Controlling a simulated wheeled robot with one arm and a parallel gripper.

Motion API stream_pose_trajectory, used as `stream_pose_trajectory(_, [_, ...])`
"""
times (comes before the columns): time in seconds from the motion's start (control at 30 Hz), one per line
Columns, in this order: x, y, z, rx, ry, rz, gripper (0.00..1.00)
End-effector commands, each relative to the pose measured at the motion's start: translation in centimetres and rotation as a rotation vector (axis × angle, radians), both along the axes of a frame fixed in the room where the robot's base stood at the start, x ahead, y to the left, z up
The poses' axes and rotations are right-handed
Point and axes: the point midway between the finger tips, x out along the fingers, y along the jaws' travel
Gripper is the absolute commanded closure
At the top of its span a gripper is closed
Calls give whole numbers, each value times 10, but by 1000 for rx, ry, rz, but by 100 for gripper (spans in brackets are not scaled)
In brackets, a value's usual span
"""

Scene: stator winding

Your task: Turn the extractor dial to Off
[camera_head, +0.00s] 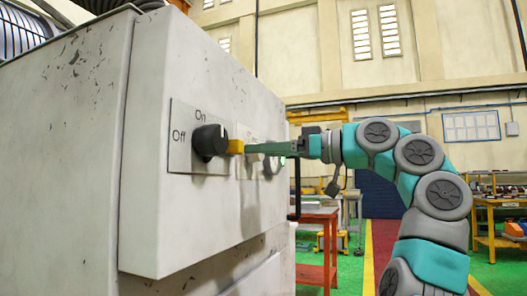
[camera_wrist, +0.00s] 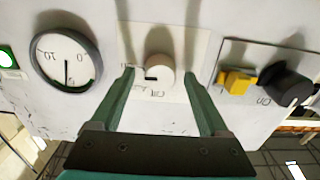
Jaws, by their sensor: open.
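In the wrist view a cream round dial (camera_wrist: 160,68) with a short dark mark pointing left sits on a pale plate (camera_wrist: 143,30). The small lettering below it is hard to read. My gripper (camera_wrist: 160,73) is open, with one green finger on each side of the dial and gaps between; how far the tips are from the panel I cannot tell. In the head view my gripper (camera_head: 247,148) reaches in from the right. A black knob with a yellow tip (camera_head: 210,141) sits on a nearer plate marked On above and Off at left; it also shows in the wrist view (camera_wrist: 286,84).
A round gauge (camera_wrist: 66,64) and a green lamp (camera_wrist: 6,58) are left of the dial in the wrist view. The grey cabinet (camera_head: 70,150) fills the head view's left. A red table (camera_head: 318,213) stands behind. Yellow-tipped knob projects close to my fingers.

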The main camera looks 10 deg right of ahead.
Motion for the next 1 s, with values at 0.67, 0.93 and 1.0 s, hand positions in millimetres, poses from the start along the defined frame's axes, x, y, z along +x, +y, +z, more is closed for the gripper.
stream_pose_trajectory(0.67, [2, 2, 0, 1, 0, 0, 64])
stream_pose_trajectory(0.93, [2, 2, 0, 1, 0, 0, 94])
stream_pose_trajectory(1.0, [2, 2, 0, 1, 0, 0, 100])
